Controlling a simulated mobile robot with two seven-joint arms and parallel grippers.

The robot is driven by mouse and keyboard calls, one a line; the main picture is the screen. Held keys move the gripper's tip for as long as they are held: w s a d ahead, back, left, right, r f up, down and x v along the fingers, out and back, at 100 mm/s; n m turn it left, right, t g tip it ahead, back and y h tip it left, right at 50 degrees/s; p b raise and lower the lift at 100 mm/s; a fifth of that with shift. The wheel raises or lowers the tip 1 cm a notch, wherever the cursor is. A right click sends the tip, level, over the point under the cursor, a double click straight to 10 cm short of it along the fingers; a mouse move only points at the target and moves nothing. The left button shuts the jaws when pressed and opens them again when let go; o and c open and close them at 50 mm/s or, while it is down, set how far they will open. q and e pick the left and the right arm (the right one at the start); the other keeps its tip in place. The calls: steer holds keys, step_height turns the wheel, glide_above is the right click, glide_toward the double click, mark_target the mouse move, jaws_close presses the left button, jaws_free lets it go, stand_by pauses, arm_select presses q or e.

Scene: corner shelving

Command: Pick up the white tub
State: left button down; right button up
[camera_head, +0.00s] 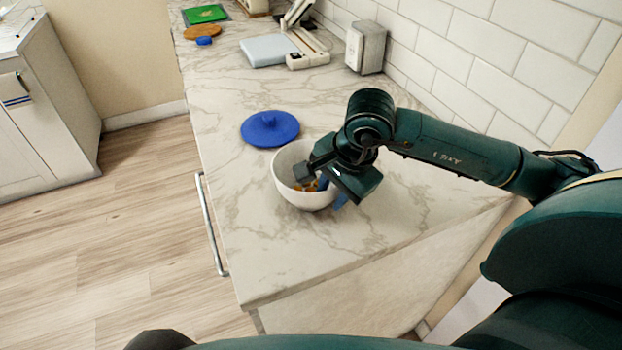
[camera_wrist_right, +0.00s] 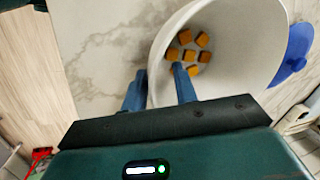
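The white tub (camera_head: 303,198) is a round, open bowl standing on the marble counter, with several orange cubes (camera_wrist_right: 187,54) inside. My right gripper (camera_head: 331,192) reaches down over its right rim in the head view. In the right wrist view the tub's wall (camera_wrist_right: 157,75) passes between the two blue fingers of the right gripper (camera_wrist_right: 160,90), one inside and one outside. The fingers look apart, with a gap beside the wall. The gripper hides part of the tub's right rim. My left gripper is not in view.
A blue lid (camera_head: 270,128) with a knob lies on the counter (camera_head: 370,240) just behind the tub. A scale-like device (camera_head: 306,55), a pale blue slab (camera_head: 268,49) and a grey box (camera_head: 366,47) stand farther back. The counter in front of the tub is clear.

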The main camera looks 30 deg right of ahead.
steer(key=shift+c, duration=0.2)
jaws_close()
steer(key=shift+r, duration=0.1)
step_height(320, 180, up, 10)
steer(key=shift+f+b, duration=0.1)
steer(key=shift+b, duration=0.25)
stand_by(0.4)
